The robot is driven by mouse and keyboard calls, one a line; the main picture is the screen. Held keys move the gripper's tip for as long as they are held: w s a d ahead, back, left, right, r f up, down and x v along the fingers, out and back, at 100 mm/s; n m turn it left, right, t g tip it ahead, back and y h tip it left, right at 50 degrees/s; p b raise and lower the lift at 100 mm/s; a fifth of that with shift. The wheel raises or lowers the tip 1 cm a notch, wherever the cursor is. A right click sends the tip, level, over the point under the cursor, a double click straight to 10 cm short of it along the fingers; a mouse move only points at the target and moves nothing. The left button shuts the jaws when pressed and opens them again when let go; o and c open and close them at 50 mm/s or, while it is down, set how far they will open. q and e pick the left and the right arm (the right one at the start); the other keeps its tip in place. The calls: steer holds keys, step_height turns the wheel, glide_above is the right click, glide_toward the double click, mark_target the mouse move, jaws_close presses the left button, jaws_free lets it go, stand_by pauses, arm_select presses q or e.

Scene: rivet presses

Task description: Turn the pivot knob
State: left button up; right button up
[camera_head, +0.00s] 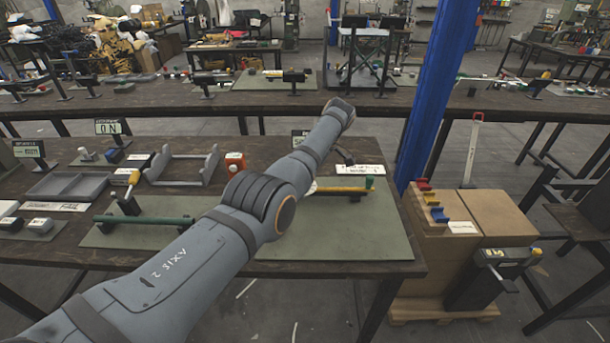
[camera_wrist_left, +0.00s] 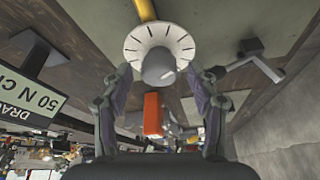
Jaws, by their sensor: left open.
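In the left wrist view, a grey rounded knob (camera_wrist_left: 158,68) sits at the centre of a white dial (camera_wrist_left: 134,40) with dark tick marks. A yellow bar (camera_wrist_left: 146,10) runs out from behind the dial. My left gripper (camera_wrist_left: 159,76) is open, its fingers on either side of the knob. I cannot tell whether they touch it. In the head view my left arm hides the gripper and the knob. My right gripper is in neither view.
The bar is over a green mat (camera_head: 345,240) on a dark bench. Left are another mat with a green bar (camera_head: 145,220), a grey cradle (camera_head: 182,168) and an orange box (camera_head: 235,163). A blue post (camera_head: 432,90) and cartons (camera_head: 490,215) stand right.

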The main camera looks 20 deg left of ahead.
arm_select(q)
step_height(320, 180, up, 10)
stand_by(0.3)
